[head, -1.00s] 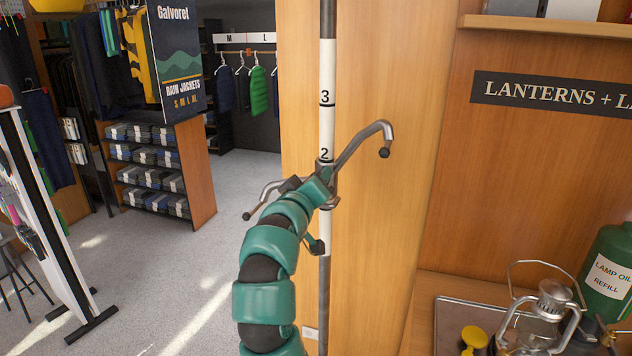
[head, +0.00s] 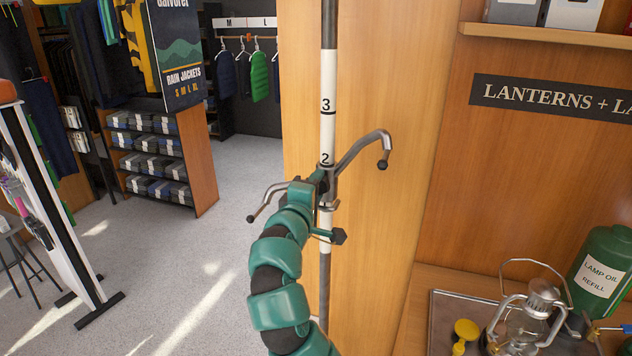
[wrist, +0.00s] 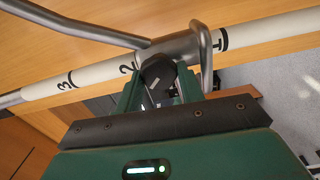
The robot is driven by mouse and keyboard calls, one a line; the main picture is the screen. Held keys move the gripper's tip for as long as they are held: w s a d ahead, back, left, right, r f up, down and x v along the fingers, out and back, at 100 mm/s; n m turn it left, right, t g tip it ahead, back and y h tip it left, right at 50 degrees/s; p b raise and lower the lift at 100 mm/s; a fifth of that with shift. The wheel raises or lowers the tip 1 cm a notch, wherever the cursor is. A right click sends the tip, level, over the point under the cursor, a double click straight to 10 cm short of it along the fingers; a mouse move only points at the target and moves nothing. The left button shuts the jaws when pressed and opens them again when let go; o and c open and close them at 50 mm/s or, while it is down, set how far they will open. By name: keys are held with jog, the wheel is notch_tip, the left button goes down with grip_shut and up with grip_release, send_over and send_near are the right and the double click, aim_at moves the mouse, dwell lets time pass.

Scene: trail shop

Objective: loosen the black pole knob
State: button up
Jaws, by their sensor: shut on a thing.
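A white pole (head: 327,126) with black numbers stands upright in front of the wood panel. A grey metal bracket with two bent arms (head: 360,150) sits around it just below the mark 2. In the wrist view its collar (wrist: 182,45) lies between marks 2 and 1. The black pole knob (wrist: 158,72) projects from the collar toward my gripper (wrist: 158,90). My gripper is shut on the knob, a green finger on either side. In the head view my gripper (head: 318,183) is at the collar, and my arm hides part of the bracket; the knob is hard to make out there.
A white display stand (head: 50,210) is at left. Grey floor (head: 180,270) lies open between.

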jog(key=shift+n, duration=0.3)
dwell(0.4)
jog(key=o, duration=1)
jog(key=shift+c, duration=0.2)
